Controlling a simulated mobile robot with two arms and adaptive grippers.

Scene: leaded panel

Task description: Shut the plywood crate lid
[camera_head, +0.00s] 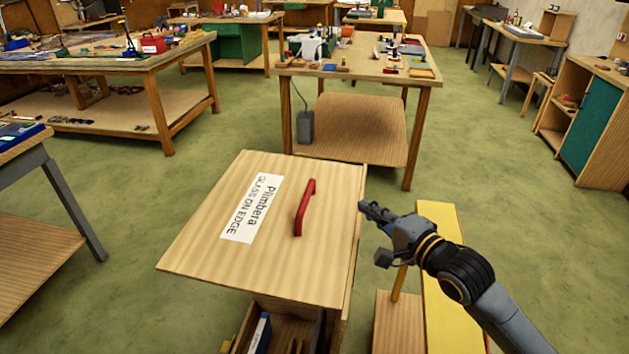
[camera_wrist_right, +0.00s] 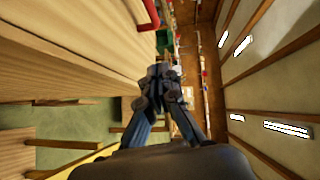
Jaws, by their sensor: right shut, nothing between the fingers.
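The plywood crate lid (camera_head: 270,262) is a pale wooden panel with a red handle (camera_head: 305,208) and a white label reading "Plimbera GLASS ON EDGE". It stands open: below its near edge I see into the crate (camera_head: 290,328), where dark and blue-edged items show. The lid's hinge is hidden. My right gripper (camera_head: 366,209) is shut and empty, just right of the lid's right edge, apart from the handle. In the right wrist view the gripper (camera_wrist_right: 165,73) is beside the pale wood (camera_wrist_right: 80,55), with the red handle (camera_wrist_right: 143,12) at the top. My left gripper is not in view.
A yellow-topped wooden stand (camera_head: 438,310) is close to the crate's right, under my right arm. A workbench with tools (camera_head: 365,70) stands beyond the lid, and a grey-legged table (camera_head: 70,205) is at left. Green floor (camera_head: 510,200) is free to the right.

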